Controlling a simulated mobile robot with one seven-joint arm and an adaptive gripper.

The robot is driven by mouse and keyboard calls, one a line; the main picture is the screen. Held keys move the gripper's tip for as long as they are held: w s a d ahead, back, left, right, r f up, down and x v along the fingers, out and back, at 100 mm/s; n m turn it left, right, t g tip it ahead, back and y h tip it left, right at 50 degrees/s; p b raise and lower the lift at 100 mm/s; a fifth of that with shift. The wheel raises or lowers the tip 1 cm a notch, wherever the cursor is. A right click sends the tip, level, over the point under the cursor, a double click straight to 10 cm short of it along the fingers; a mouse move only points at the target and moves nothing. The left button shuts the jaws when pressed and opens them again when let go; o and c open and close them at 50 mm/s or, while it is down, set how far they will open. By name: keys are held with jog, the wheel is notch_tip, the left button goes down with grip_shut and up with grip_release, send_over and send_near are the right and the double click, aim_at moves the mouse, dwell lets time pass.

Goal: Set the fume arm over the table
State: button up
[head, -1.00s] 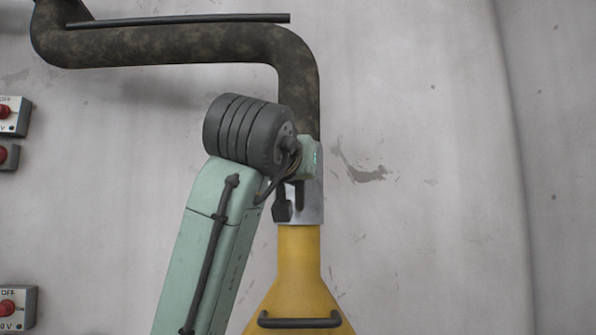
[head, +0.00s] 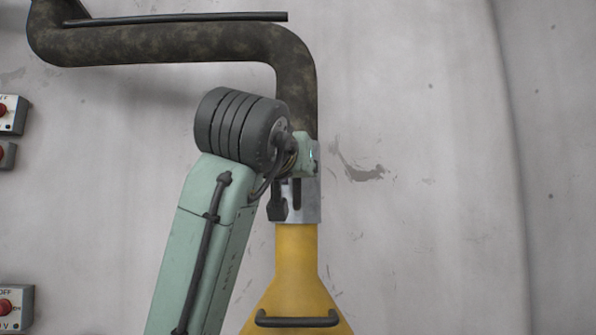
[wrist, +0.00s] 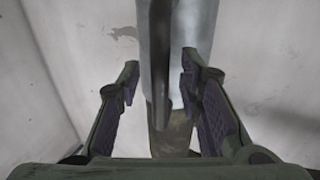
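The fume arm is a dark mottled pipe (head: 170,45) that bends down into a grey metal collar (head: 309,205) and a yellow hood (head: 295,280) with a dark bar handle (head: 297,321). Gaps show between the fingers and the metal. The mottled pipe (wrist: 172,135) shows beyond. The table is not in view.
Switch boxes with red buttons are on the pale wall at the left, one higher (head: 10,115) and one lower (head: 14,308). A thin dark rod (head: 175,18) runs along the top of the pipe. The wall to the right of the hood is clear.

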jog(key=v, duration=1.1)
jog(key=shift+s, duration=0.15)
